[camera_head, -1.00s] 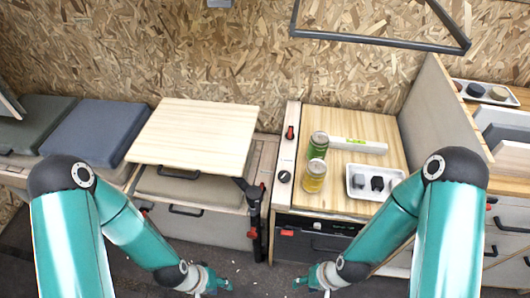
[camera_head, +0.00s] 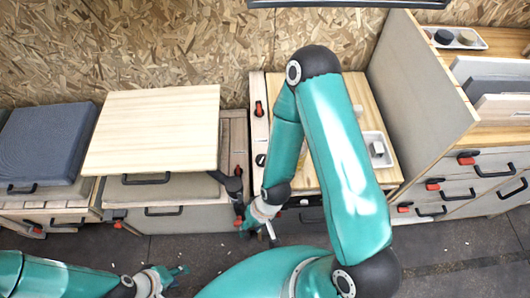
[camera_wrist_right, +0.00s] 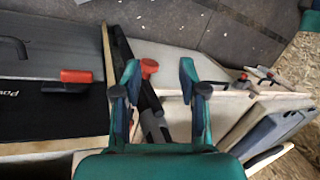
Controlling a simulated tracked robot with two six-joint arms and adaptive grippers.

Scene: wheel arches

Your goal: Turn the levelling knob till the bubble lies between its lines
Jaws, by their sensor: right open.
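My right gripper (camera_head: 257,229) is open and empty in the head view, low in front of the counter, near the dark table leg. In the wrist view its fingers (camera_wrist_right: 159,80) are apart, with a red knob (camera_wrist_right: 149,68) on a dark post showing beyond them. I cannot tell whether this is the levelling knob. A red part (camera_head: 239,221) also shows on the leg below the pale wooden tabletop (camera_head: 152,130) in the head view. The spirit level and its bubble are hidden behind my right arm. My left gripper (camera_head: 172,282) is low at the front, its jaws unclear.
A red switch (camera_head: 259,108) and a black dial (camera_head: 261,159) sit on the pale strip beside the counter. A white tray (camera_head: 390,160) is partly covered by my arm. A grey partition (camera_head: 425,90) stands to the right. Drawers line the fronts, above open floor.

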